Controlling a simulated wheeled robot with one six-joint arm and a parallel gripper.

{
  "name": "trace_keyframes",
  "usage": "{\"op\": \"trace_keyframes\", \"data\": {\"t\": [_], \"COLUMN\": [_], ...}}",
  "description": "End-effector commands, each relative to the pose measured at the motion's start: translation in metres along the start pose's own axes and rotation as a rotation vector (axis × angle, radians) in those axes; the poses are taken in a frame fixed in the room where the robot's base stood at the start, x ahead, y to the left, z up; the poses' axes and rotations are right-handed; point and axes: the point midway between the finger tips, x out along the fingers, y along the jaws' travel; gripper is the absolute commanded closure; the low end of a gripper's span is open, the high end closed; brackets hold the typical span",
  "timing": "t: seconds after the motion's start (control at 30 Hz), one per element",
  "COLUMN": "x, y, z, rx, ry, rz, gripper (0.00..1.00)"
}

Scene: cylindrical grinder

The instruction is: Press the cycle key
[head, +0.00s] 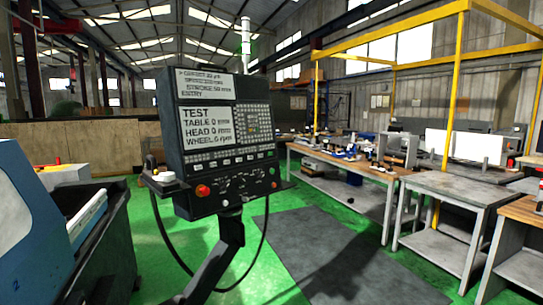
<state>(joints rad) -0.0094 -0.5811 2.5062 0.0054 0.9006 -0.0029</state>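The control panel (222,140) is a dark box on a black support arm, left of the middle of the head view. It has two white screens, the upper with small lines of text and the lower reading TEST, TABLE, HEAD and WHEEL. Under the lower screen is a row of light keys (226,162). Below them are small knobs and buttons, with a red button (203,190) at the lower left and a smaller red one at the lower right. The key labels are too small to read, so I cannot tell which is the cycle key. My gripper is not in view.
A blue and white machine body (22,225) with a dark trough stands at the left. A black cable hangs below the panel. Workbenches (345,165) with tools and a grey table (455,188) stand at the right. A dark mat (325,255) lies on the open green floor.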

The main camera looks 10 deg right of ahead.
Motion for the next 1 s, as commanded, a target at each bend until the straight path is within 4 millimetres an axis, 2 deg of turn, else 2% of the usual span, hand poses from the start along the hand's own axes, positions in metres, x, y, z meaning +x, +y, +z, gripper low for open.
{"op": "trace_keyframes", "data": {"t": [0.07, 0.47, 1.0], "x": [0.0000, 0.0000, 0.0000], "y": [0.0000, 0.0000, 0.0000], "z": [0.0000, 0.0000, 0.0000], "rx": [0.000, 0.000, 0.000], "ry": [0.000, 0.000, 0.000], "rz": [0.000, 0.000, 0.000], "gripper": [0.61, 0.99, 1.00]}}
